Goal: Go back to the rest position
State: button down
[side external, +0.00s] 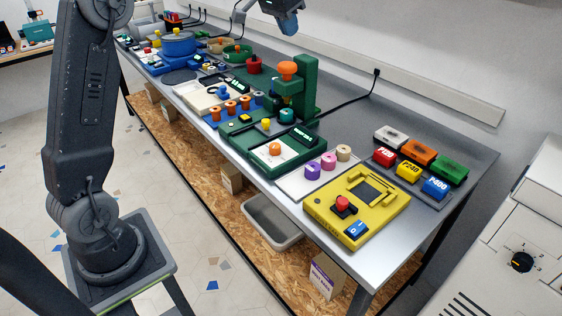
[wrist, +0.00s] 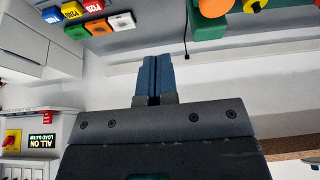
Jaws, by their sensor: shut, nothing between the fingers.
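My gripper (side external: 289,24) shows at the top edge of the side view, held high above the back of the bench, with the rest of that part of the arm cut off by the frame. In the wrist view its two blue fingers (wrist: 152,78) are pressed together with nothing between them. They point toward the wall and touch nothing. The grey metal bench (side external: 345,262) runs below.
A tall green machine (side external: 307,88) with an orange knob stands mid-bench. A yellow unit (side external: 393,218) sits at the near end beside coloured labelled blocks (side external: 436,187). A blue pot (side external: 179,45) stands farther back. A white cabinet (side external: 535,240) stands at right.

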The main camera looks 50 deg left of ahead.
jog(key=s+d+f, duration=0.1)
jog(key=s+d, duration=0.5)
jog(key=s, duration=0.5)
jog(key=s+d+f, duration=0.2)
jog(key=s+d, duration=0.5)
jog(key=s, duration=0.5)
jog(key=s+d+f, duration=0.2)
jog(key=s+f, duration=0.5)
jog(key=s, duration=0.2)
jog(key=shift+t, duration=0.4)
jog(key=shift+f, duration=0.1)
